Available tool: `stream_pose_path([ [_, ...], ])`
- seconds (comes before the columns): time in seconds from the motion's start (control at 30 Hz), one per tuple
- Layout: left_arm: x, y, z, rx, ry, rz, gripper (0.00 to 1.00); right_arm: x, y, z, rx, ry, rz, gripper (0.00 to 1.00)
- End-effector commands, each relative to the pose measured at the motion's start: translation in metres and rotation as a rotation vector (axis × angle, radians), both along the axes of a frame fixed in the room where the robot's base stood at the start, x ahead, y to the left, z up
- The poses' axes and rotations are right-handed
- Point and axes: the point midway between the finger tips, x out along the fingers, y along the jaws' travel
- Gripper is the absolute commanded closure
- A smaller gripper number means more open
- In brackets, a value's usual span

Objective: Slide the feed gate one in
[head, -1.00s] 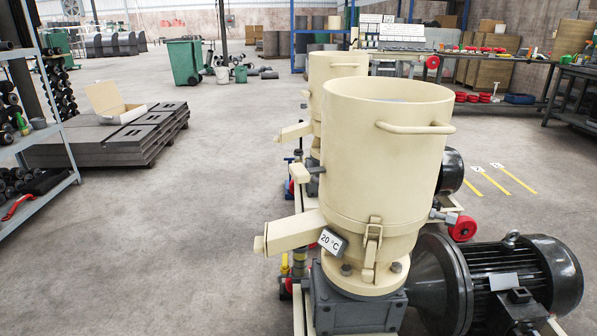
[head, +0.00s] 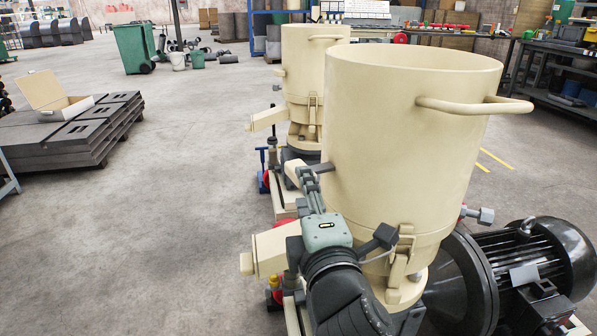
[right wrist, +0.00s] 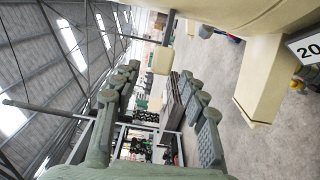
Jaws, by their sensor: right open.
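The near pellet mill has a tall cream hopper (head: 405,130). A cream block handle on a dark stem (head: 325,167), which looks like its feed gate, sticks out from the hopper's left side. My right gripper (head: 306,178) is at this handle, its fingers partly covering it. In the right wrist view the cream handle block (right wrist: 162,60) shows between the open fingertips of the right gripper (right wrist: 157,76). I cannot tell whether the fingers touch it. My left gripper is not in view.
A cream chute (head: 268,252) slopes out below the handle, close under my right wrist. A second mill (head: 312,75) stands behind. A black motor (head: 545,255) is at right. Stacked dark slabs (head: 75,135) lie at left, with open floor between.

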Motion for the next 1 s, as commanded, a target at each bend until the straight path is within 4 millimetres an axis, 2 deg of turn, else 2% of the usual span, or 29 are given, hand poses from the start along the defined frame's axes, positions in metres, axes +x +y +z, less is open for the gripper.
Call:
stream_pose_path([
  [0.2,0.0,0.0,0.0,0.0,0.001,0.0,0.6,0.036,0.007,0.0,0.004,0.002,-0.002,0.57],
  [0.4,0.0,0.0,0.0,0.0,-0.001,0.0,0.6,0.06,0.011,-0.001,0.003,0.004,-0.002,0.57],
  [0.77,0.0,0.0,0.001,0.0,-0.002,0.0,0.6,0.067,0.013,-0.001,0.005,0.005,-0.001,0.57],
  [1.0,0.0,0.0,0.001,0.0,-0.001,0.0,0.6,0.066,0.012,-0.001,0.005,0.005,-0.001,0.85],
])
